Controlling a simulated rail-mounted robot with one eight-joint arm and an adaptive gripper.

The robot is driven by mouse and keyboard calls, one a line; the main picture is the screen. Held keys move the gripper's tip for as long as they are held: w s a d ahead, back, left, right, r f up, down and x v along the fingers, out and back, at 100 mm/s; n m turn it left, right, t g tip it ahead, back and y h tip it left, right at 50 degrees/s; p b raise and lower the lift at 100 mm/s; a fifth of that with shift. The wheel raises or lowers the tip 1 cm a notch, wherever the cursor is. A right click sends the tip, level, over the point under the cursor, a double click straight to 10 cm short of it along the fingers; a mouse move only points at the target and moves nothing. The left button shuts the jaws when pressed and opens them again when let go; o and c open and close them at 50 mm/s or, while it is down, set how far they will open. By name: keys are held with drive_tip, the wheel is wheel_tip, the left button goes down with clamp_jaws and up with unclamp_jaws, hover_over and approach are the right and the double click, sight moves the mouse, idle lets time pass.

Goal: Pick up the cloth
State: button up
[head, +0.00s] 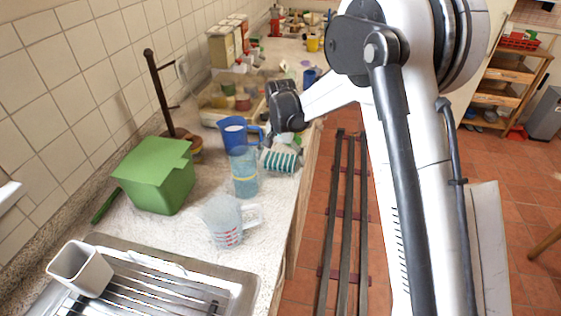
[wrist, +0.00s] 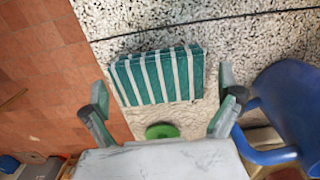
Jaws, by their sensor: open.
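The cloth (head: 281,159) is a folded green-and-white striped piece on the counter near its front edge. In the wrist view the cloth (wrist: 158,77) lies flat ahead of the fingertips, roughly centred between them. My gripper (wrist: 165,104) is open and empty, with one finger at each side of the picture. In the head view my gripper (head: 286,125) hangs just above and behind the cloth, and its fingers are hard to make out. I cannot tell the exact height between the fingertips and the cloth.
A blue jug (head: 234,135) stands close to the cloth; it also shows beside the right finger in the wrist view (wrist: 285,105). A blue clear cup (head: 244,172), a measuring jug (head: 226,222) and a green bin (head: 156,175) stand nearer. A round green thing (wrist: 162,131) lies between the fingers' bases.

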sight(281, 158)
drive_tip(key=shift+f, duration=0.15)
drive_tip(key=c, duration=1.2)
wheel_tip(281, 158, up, 10)
drive_tip(key=shift+r+b, duration=0.1)
drive_tip(key=shift+b, duration=0.2)
